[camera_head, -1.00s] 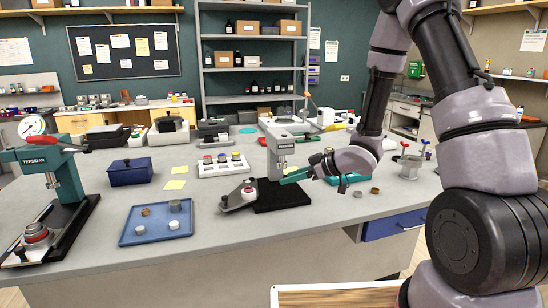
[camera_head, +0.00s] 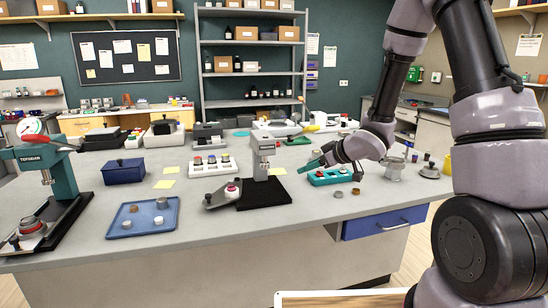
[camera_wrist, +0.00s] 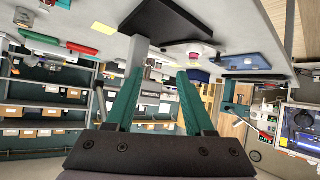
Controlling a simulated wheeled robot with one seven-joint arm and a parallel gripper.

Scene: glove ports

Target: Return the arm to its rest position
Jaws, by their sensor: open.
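My gripper (camera_head: 312,166) hangs over the counter in the head view, to the right of the grey press (camera_head: 262,158) with the black base. Its green fingers point left towards the press, with a gap between. In the wrist view the two green fingers (camera_wrist: 158,85) stand apart with nothing between them. My arm runs from the right edge of the head view, bent up and then down to the gripper. A teal tray (camera_head: 320,178) sits below the gripper and is partly hidden by my wrist.
A blue tray (camera_head: 140,231) with small pucks, a green press (camera_head: 52,175), a dark blue box (camera_head: 124,172) and a white tray (camera_head: 210,170) of capped pots stand on the counter. A metal pot (camera_head: 394,170) stands just right of my wrist. Bare counter lies in front.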

